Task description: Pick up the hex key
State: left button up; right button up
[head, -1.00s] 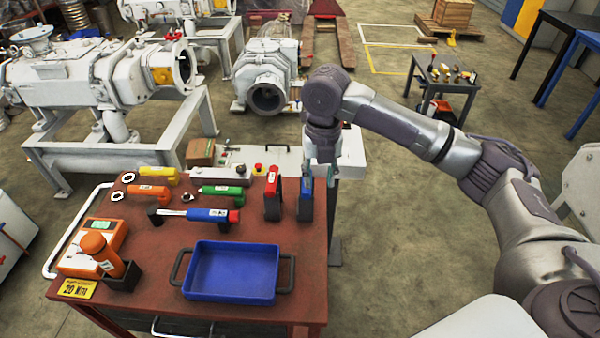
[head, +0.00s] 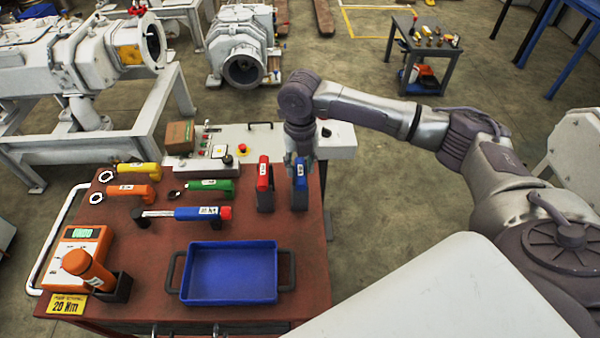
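A blue-handled tool (head: 300,173) and a red-handled tool (head: 264,177) stand upright in dark holders at the right edge of the red-brown table top (head: 230,225). They look like the hex keys, but their shafts are hidden, so I cannot be sure. My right gripper (head: 300,158) points down right at the top of the blue-handled tool, at its far side. Its fingers are small and partly hidden behind the blue handle; I cannot tell whether they touch it or are open. My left gripper is not in view.
A blue tray (head: 233,298) lies at the table front. Yellow (head: 138,168), orange (head: 130,191) and green (head: 211,185) wrenches and a blue torque wrench (head: 200,213) lie behind it. An orange tester (head: 75,250) stands left. A white control panel (head: 235,145) borders the back.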

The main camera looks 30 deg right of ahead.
notch_tip(320, 180, down, 5)
jog(key=shift+s+r+p, duration=0.1)
jog(key=shift+r+p, duration=0.05)
jog(key=shift+p, duration=0.3)
jog(key=shift+f, duration=0.2)
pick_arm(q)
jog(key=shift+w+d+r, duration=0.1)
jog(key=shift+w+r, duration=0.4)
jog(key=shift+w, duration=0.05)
pick_arm(e)
grip_shut()
